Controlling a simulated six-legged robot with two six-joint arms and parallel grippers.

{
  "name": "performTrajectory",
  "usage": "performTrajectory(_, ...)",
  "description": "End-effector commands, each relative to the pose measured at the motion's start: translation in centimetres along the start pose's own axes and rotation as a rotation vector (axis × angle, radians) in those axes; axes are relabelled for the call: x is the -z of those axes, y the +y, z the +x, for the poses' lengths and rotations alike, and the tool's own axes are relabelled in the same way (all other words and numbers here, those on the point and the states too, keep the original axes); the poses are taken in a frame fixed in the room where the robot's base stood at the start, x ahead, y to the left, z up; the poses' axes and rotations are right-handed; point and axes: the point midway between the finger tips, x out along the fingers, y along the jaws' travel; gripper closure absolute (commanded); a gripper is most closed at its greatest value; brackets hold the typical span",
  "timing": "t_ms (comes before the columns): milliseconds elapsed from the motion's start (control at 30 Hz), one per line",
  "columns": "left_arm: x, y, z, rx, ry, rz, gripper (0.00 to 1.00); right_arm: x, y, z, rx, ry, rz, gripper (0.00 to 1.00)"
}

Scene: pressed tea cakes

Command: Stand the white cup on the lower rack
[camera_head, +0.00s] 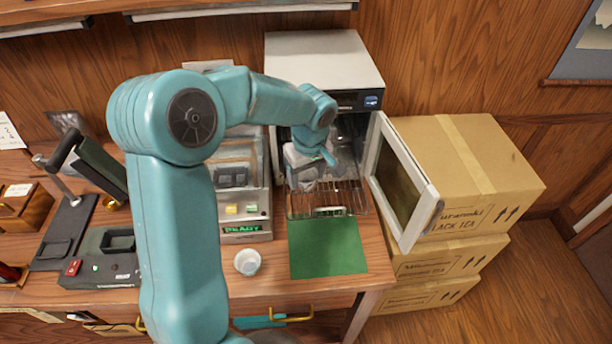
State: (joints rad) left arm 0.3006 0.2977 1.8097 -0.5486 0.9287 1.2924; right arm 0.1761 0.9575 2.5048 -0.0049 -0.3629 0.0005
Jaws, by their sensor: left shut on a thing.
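My left gripper (312,172) reaches from above into the open front of the white cabinet oven (325,65). It is shut on a small pale thing (307,184), which looks like a white cup but is partly hidden by the fingers. It is over the back part of a wire rack (348,197) that sticks out at the bottom of the opening; I cannot tell whether the held thing touches the rack. My right gripper is not in view.
The oven door (402,185) is swung open to the right, beside stacked cartons (465,170). A green mat (328,248) lies bare in front of the rack. A machine with a green display (242,228) stands left of the oven. A black lever press (95,165) is farther left.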

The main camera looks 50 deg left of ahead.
Motion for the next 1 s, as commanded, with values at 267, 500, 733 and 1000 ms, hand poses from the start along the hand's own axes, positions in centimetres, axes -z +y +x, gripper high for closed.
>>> performTrajectory(267,0.1,0.1,2.3,0.000,0.000,0.000,0.67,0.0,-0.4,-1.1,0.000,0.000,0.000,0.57)
performTrajectory(500,0.0,0.1,2.6,0.000,0.000,0.000,0.67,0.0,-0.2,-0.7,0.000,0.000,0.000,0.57)
performTrajectory(733,0.0,0.1,2.6,0.000,0.000,0.000,0.12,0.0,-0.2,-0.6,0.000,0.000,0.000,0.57)
performTrajectory(1000,0.1,0.1,2.3,0.000,0.000,0.000,0.12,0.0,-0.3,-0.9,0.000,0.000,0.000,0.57)
